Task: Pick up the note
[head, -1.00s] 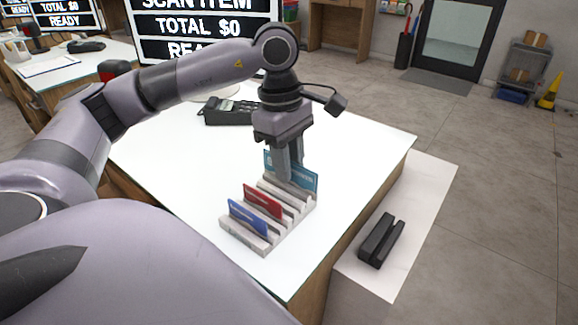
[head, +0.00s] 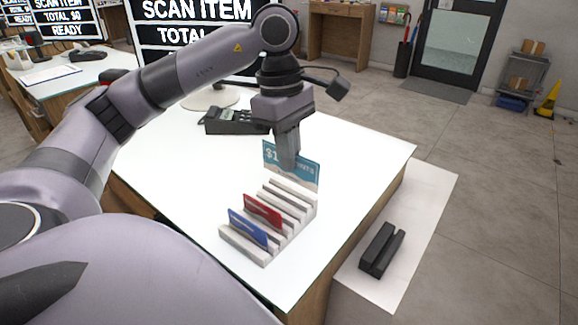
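The note, a teal card with white print (head: 306,174), stands upright at the far end of the white slotted rack (head: 230,238). My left gripper (head: 288,160) points down from above with its fingers closed on the note's upper middle. The note shows raised against the rack; I cannot tell whether its lower edge is clear of the slot. A red card (head: 263,211) and a blue card (head: 248,227) stand in nearer slots of the rack. My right gripper is not in view.
The rack stands on a white counter (head: 185,165). A black payment terminal (head: 235,121) and a large screen (head: 180,30) are behind. A black slotted holder (head: 380,250) sits on a lower white ledge at the right. The counter around the rack is clear.

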